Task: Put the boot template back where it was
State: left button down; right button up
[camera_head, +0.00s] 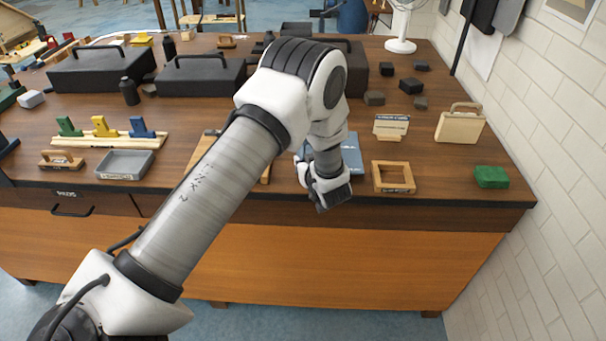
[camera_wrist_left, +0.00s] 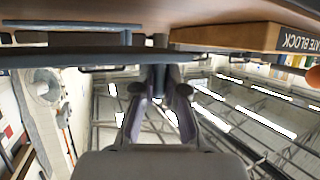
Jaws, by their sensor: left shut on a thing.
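My left gripper (camera_head: 335,205) is at the table's front edge, beside the wooden block with a square opening (camera_head: 379,179). In the left wrist view its fingers (camera_wrist_left: 160,72) are together at the edge of a thin blue-grey plate (camera_wrist_left: 60,57). They are shut on it, though the grip itself is partly hidden. The blue plate (camera_head: 351,156) shows behind the gripper in the head view. I cannot read the word boot on it or make out its full outline. The block's label (camera_wrist_left: 298,42) reads "...ATE BLOCK" upside down in the wrist view. My right gripper is not in view.
A green block (camera_head: 491,177) and a wooden box with a handle (camera_head: 460,126) stand on the right. A rack (camera_head: 95,141) with green, yellow and blue pieces and a grey tray (camera_head: 125,165) are on the left. Black cases (camera_head: 200,78) stand behind. A brick wall borders the right.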

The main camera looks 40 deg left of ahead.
pick_arm(q)
notch_tip(320, 180, down, 3)
jog(key=shift+w+d+f+b, duration=0.1)
jog(key=shift+b, duration=0.8)
jog(key=c, duration=1.2)
grip_release()
